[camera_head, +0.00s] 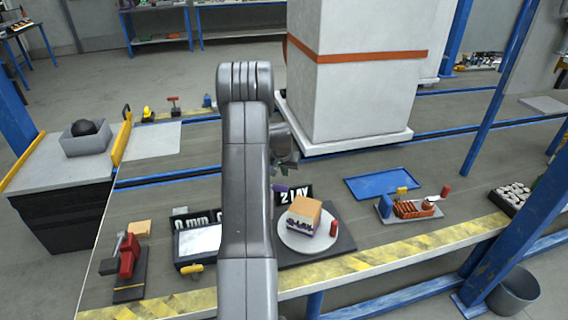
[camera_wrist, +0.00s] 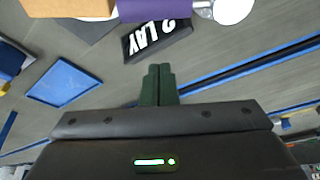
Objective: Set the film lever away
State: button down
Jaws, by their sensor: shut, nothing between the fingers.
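No part is clearly marked as the film lever, so I cannot tell which it is. Candidates in the head view are a red upright handle (camera_head: 333,228) beside the white disc, a yellow handle (camera_head: 192,268) at the front of a grey-topped panel, and a red device (camera_head: 127,256) on a black base at the left. My gripper (camera_wrist: 158,70) is shut and empty in the wrist view, above the bench beside the black "2 LAY" sign (camera_wrist: 157,38). In the head view my arm hides part of the bench and the fingertips.
A white disc (camera_head: 291,238) carries a tan-topped block (camera_head: 304,217). A tall white column (camera_head: 345,90) with an orange band stands behind. A blue tray (camera_head: 382,184) lies right of centre. A grey bin (camera_head: 86,138) stands left. Open bench shows between the signs and tray.

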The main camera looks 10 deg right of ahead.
aim_at(277, 187)
jog(key=s, duration=0.1)
jog(key=s+a, duration=0.1)
jog(key=s, duration=0.1)
jog(key=shift+s+a+f, duration=0.25)
jog(key=shift+a+f, duration=0.15)
jog(key=shift+s+f+b, duration=0.1)
jog(key=shift+f+b, duration=0.05)
jog(key=shift+b, duration=0.25)
